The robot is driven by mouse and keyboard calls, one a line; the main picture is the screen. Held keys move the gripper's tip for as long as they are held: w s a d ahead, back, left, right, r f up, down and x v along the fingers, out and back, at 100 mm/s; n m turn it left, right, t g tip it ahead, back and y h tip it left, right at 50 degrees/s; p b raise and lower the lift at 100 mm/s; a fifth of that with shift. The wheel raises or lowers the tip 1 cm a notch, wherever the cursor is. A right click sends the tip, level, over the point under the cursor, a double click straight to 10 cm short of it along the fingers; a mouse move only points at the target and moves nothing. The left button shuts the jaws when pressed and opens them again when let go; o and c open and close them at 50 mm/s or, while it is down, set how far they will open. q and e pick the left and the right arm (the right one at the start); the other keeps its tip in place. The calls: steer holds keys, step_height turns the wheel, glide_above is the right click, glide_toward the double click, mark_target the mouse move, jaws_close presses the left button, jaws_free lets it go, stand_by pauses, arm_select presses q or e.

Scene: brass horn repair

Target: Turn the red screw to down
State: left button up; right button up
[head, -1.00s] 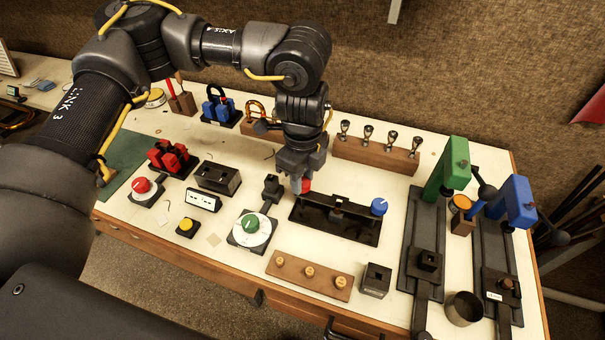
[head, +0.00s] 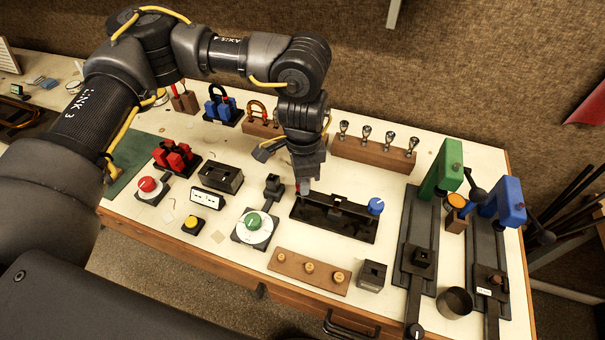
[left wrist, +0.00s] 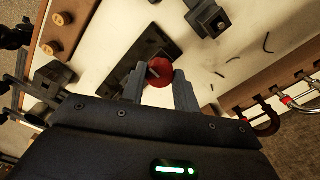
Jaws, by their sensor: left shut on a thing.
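The red screw (left wrist: 158,72) has a round red head with a pale line across it, in the left wrist view. It stands at one end of the long black base (head: 350,229); a blue screw (head: 376,206) stands at the other end. My left gripper (left wrist: 158,83) is shut on the red screw, one finger on each side of its head. In the head view my left gripper (head: 304,187) points down at the left end of the base and hides the red screw. My right gripper is in neither view.
A wooden strip (head: 309,272) with brass knobs lies in front. A wooden rack (head: 374,153) stands behind. Green (head: 446,165) and blue (head: 505,205) clamps stand right.

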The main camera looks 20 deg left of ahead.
arm_select(q)
steer(key=shift+r+n, duration=0.1)
steer(key=shift+n, duration=0.3)
steer(key=o, duration=1)
steer(key=shift+c, duration=0.2)
step_height(320, 180, up, 11)
steer(key=b, duration=0.1)
steer(key=shift+b, duration=0.4)
